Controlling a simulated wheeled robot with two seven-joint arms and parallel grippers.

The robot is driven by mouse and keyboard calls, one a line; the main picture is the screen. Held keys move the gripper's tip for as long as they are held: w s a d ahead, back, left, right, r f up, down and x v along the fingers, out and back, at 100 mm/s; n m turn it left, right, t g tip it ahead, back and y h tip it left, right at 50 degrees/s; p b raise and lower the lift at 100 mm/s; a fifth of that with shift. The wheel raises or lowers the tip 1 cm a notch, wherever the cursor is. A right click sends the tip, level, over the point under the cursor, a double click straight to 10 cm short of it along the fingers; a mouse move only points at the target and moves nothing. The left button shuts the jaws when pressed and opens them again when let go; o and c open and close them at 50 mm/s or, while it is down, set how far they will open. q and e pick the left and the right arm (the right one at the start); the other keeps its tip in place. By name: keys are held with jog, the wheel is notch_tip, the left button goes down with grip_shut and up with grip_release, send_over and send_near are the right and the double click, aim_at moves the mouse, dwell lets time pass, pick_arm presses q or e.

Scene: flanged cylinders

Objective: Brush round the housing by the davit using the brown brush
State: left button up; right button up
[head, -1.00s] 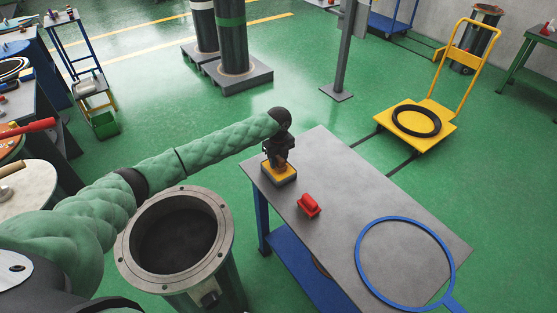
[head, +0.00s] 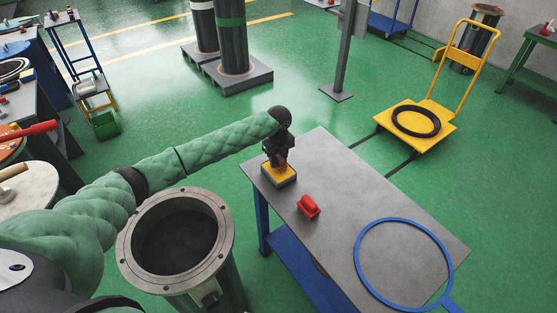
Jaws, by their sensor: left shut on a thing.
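I cannot make out a davit for certain. My right gripper is not in view.
On the table (head: 335,180) are a red block-like thing (head: 308,207) and a blue ring (head: 357,255). A yellow trolley (head: 390,118) holds a black ring (head: 416,132). A grey post (head: 345,55) and dark cylinders (head: 232,45) on a pallet stand behind.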

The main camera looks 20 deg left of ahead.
pick_arm(q)
jog(key=shift+r+p, duration=1.9)
jog(key=shift+r, duration=0.9)
